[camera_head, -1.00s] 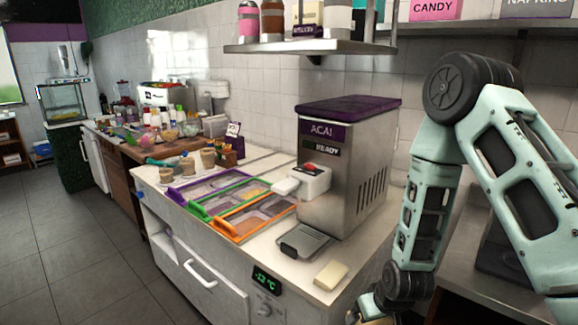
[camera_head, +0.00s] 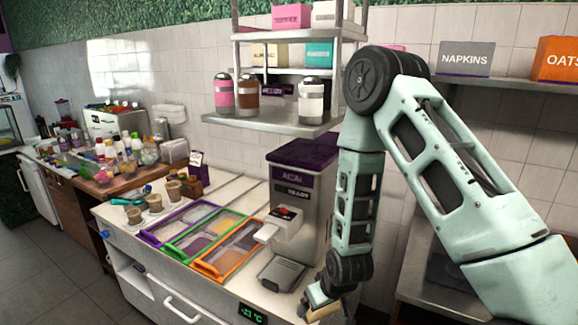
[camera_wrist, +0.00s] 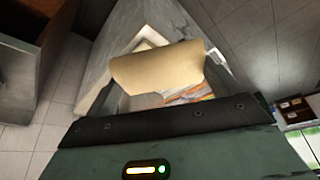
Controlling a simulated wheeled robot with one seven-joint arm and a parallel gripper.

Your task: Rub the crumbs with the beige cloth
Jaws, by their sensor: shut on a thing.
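The beige cloth (camera_wrist: 158,68) is in front of my gripper in the wrist view, bent and hanging across the jaws. My gripper (camera_head: 322,303) is shut on it, at the counter's front right corner beside the acai machine. In the head view the cloth shows only as a small tan patch at the fingers, partly hidden by them. I cannot make out any crumbs in either view. I cannot tell whether the cloth touches the counter.
The acai machine (camera_head: 305,190) stands behind my gripper, with a grey drip tray (camera_head: 282,273) in front of it. Topping bins with purple, green and orange frames (camera_head: 226,252) lie left of it. Cups (camera_head: 172,190) stand further left. A shelf (camera_head: 275,122) hangs above.

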